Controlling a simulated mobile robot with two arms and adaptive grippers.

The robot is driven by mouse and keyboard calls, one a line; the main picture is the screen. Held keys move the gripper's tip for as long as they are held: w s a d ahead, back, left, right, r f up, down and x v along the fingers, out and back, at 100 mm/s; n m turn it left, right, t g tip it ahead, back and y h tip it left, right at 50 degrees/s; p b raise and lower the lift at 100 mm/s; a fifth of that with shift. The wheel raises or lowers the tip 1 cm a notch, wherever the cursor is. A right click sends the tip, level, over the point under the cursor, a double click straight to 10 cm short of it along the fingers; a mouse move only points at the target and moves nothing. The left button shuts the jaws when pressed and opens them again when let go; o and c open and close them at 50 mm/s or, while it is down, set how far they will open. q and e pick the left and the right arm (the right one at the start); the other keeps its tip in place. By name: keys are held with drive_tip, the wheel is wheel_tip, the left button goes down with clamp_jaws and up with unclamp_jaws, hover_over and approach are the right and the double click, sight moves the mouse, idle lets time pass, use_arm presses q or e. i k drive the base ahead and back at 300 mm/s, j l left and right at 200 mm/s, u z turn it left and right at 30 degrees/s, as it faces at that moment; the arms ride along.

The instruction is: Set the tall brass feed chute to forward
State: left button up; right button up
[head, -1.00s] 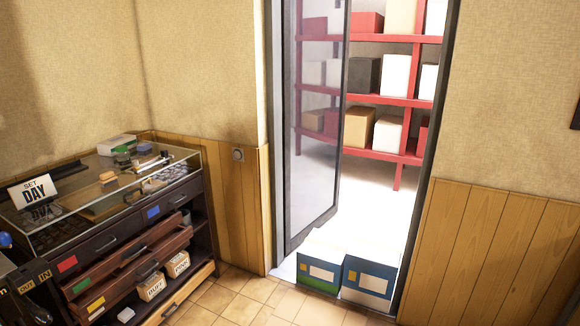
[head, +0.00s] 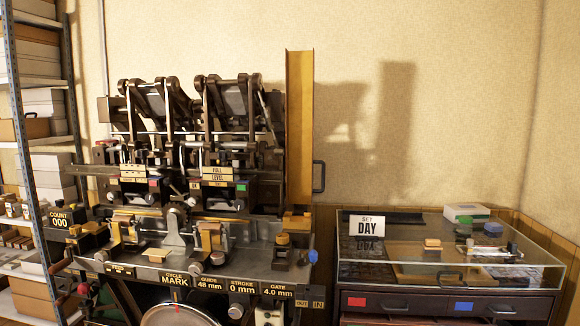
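The tall brass feed chute (head: 300,130) stands upright at the right end of the dark press (head: 190,190). It is a tall channel with a dark handle (head: 319,176) on its right side near the lower part. Its foot is by a small brass block (head: 296,221) at the press's right edge. I cannot tell which setting the chute is in. Neither of my grippers shows in the head view.
A glass-topped cabinet (head: 450,265) with a "SET DAY" sign (head: 367,224) stands right of the press. A metal shelf rack (head: 45,130) with boxes stands at the left. The press front carries plates, including a "GATE 4.0 mm" plate (head: 278,291).

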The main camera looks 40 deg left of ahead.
sight(300, 65)
drive_tip(key=i+l+u, duration=0.15)
drive_tip(key=l+u, duration=1.3)
drive_tip(key=i+j, duration=0.05)
